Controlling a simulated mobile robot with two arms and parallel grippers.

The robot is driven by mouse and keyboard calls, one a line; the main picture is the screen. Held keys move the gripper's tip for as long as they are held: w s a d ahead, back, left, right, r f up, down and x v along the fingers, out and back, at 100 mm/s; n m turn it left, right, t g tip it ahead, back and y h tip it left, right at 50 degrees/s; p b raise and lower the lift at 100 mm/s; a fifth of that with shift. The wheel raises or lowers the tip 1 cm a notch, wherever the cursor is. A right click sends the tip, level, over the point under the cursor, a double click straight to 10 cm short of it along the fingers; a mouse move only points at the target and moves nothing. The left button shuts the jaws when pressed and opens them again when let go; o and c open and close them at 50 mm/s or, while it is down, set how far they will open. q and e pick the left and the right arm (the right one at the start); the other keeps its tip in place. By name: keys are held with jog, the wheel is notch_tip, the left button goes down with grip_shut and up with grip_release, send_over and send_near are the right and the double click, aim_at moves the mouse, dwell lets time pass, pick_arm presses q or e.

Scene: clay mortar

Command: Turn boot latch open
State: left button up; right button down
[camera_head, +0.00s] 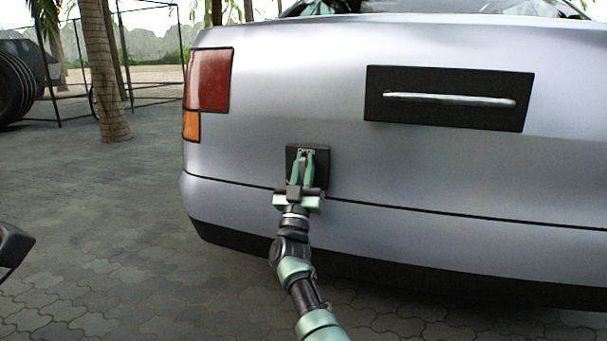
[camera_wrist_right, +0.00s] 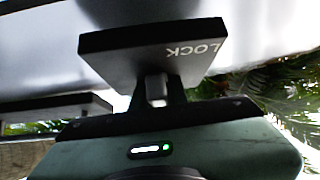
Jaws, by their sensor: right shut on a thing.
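The boot latch is a small black square plate (camera_head: 322,179) on the silver car's rear, below and right of the tail light. In the right wrist view the plate (camera_wrist_right: 130,52) fills the upper middle and bears the word LOCK, seen upside down. A small grey knob (camera_wrist_right: 156,88) stands out from it. My right gripper (camera_head: 304,158) reaches the plate from below, its green fingers shut on the knob. The fingers and wrist hide much of the plate in the head view.
A black panel with a silver bar handle (camera_head: 448,99) is on the boot, up and right of the latch. The bumper (camera_head: 420,240) juts below. The red tail light (camera_head: 209,80) is at upper left. Open paving (camera_head: 110,220) lies left of the car.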

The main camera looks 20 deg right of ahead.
jog(key=shift+f+m+g+h+b, duration=0.2)
jog(key=shift+m+g+h+b, duration=0.4)
jog(key=shift+m+h, duration=0.65)
jog(key=shift+r, duration=0.1)
jog(key=c, duration=1.4)
grip_release()
